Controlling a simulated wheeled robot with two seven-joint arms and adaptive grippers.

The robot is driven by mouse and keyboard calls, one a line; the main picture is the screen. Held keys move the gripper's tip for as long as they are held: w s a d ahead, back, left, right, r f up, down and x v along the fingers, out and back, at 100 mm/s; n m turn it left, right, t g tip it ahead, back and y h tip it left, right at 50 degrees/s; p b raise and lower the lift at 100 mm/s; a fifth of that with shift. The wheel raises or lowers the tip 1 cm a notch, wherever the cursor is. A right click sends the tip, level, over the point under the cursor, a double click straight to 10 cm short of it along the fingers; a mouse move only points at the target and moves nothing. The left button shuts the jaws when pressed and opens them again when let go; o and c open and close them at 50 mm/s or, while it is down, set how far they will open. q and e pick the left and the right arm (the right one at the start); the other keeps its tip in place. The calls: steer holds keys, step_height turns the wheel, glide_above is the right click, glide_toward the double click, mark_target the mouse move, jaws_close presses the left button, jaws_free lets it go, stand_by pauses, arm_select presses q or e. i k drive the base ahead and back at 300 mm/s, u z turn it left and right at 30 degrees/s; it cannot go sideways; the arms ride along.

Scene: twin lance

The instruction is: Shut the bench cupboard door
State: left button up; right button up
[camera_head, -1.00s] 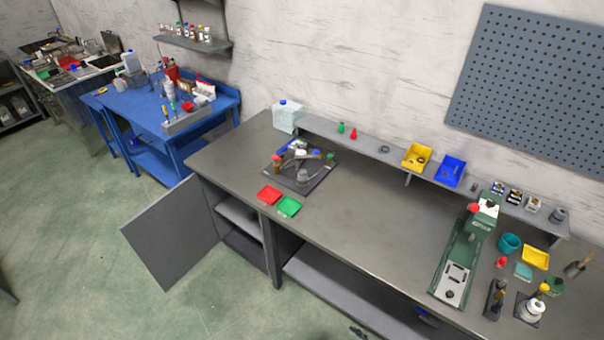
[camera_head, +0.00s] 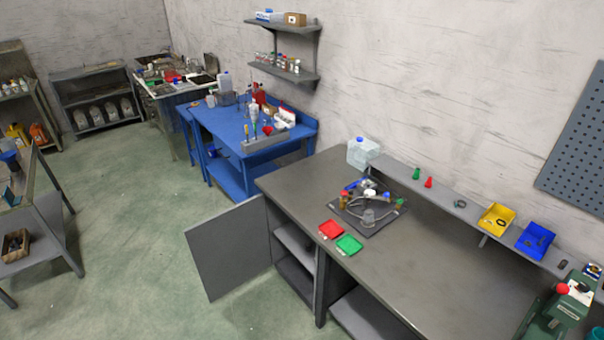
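The grey cupboard door (camera_head: 229,248) stands wide open at the left end of the grey bench (camera_head: 437,266). It swings out to the left over the floor, hinged at the bench's left end. The open cupboard (camera_head: 296,262) shows grey shelves inside. Neither of my grippers is in the head view.
Green floor (camera_head: 130,240) is clear left of the door. A blue table (camera_head: 222,122) stands behind the bench's left end. Another worktable (camera_head: 30,215) is at the far left. Red (camera_head: 331,229) and green trays (camera_head: 349,245) lie near the bench's front edge.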

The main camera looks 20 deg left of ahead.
mark_target(229, 247)
steer(key=u, duration=2.25)
steer(key=i, duration=4.95)
steer(key=z, duration=3.95)
